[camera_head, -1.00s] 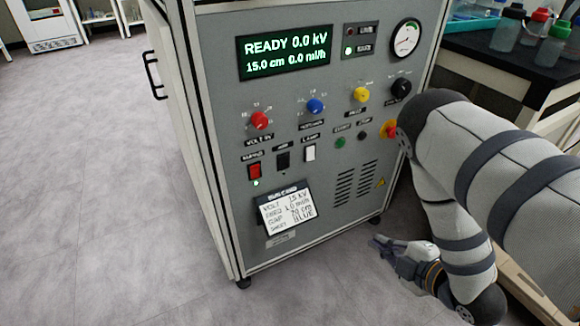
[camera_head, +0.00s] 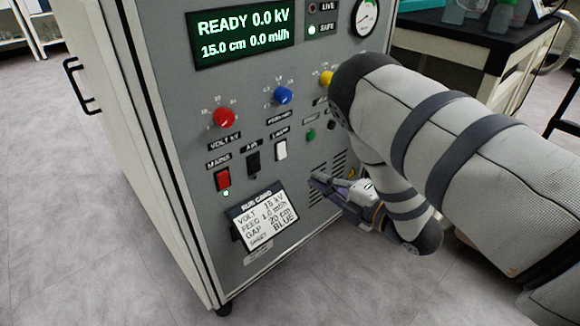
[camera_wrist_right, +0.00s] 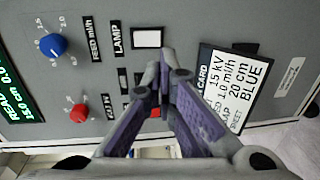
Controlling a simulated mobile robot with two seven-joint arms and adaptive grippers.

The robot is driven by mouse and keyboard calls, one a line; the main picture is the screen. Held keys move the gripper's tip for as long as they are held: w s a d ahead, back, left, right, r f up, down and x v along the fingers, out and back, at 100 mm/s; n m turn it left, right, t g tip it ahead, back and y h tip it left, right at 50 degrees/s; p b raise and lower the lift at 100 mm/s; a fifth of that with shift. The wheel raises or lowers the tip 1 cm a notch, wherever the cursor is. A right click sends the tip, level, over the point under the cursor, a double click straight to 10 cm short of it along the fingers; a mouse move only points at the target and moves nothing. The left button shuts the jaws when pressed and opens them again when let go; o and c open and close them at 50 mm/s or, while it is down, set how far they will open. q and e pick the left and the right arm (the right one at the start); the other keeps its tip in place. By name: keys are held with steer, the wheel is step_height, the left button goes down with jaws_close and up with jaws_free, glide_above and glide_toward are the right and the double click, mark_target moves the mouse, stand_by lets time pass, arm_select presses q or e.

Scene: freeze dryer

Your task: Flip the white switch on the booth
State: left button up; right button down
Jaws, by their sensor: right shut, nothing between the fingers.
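The white switch (camera_head: 281,150) sits on the grey booth panel under a LAMP label, right of a black switch (camera_head: 253,162) and a red switch (camera_head: 223,179). My left gripper is not in view.
A run card (camera_head: 264,218) is fixed low on the panel. Red (camera_head: 224,117), blue (camera_head: 284,95) and yellow (camera_head: 327,79) knobs stick out above the switches. The display (camera_head: 243,36) reads READY 0.0 kV. A dark-topped bench (camera_head: 470,42) stands at right. Floor at left is clear.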

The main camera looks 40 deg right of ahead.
mark_target(283, 158)
arm_select(q)
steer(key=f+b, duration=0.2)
steer(key=b, duration=0.1)
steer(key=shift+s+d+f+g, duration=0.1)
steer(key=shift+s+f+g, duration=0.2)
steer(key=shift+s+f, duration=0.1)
arm_select(e)
steer(key=w, duration=0.6)
steer(key=w+f, duration=0.1)
steer(key=w, duration=0.3)
steer(key=shift+a, duration=0.4)
